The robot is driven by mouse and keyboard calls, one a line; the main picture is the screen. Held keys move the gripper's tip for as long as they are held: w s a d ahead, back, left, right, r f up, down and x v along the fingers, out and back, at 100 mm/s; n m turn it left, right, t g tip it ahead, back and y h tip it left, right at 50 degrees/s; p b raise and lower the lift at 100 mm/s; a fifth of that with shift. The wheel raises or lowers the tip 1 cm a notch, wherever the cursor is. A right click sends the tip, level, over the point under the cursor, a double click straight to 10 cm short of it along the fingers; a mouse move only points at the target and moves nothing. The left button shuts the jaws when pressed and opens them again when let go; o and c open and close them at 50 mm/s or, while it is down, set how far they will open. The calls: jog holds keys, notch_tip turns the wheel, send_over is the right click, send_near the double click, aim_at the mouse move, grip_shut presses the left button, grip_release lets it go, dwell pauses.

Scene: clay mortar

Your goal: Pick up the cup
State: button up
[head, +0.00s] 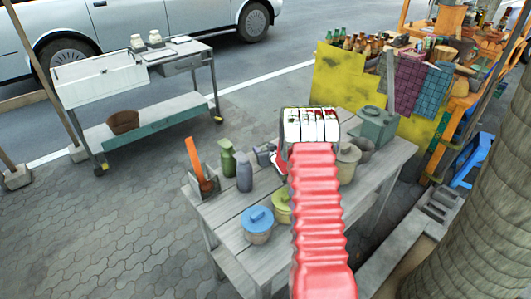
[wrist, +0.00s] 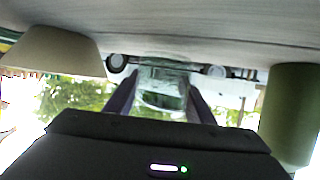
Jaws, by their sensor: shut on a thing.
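A clear glass cup (wrist: 163,88) shows in the wrist view between the two dark fingers of my gripper (wrist: 162,97). My gripper is shut on it. The wrist view looks upside down, with the grey tabletop (wrist: 200,25) along the top. The cup is close to that surface; I cannot tell whether it touches it. In the head view my red ribbed arm reaches over the wooden table (head: 225,215), and its white end covers the gripper and the cup.
Close by stand a beige pot (head: 346,160), a green box (head: 377,125), a yellow-green lidded pot (head: 281,207), a blue-lidded pot (head: 257,225), a green bottle (head: 227,158) and a grey bottle (head: 244,172). A yellow panel (head: 340,75) stands behind the table. A cart (head: 150,118) stands left.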

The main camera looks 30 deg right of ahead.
notch_tip(320, 180, up, 8)
dwell(0.4)
jog(key=shift+r, duration=0.1)
dwell(0.5)
jog(key=s+a+r+n+y, duration=0.2)
jog(key=s+a+r, duration=0.2)
jog(key=a, duration=0.7)
jog(key=s+a+r+n+y, duration=0.2)
jog(key=a+r, duration=0.6)
jog(key=a, duration=0.4)
jog(key=s+a+r+n+y, duration=0.2)
jog(key=s+a+r, duration=0.3)
jog(key=a, duration=0.7)
jog(key=shift+s+r+y, duration=0.35)
jog(key=shift+r+y, duration=0.15)
jog(key=shift+r, duration=0.1)
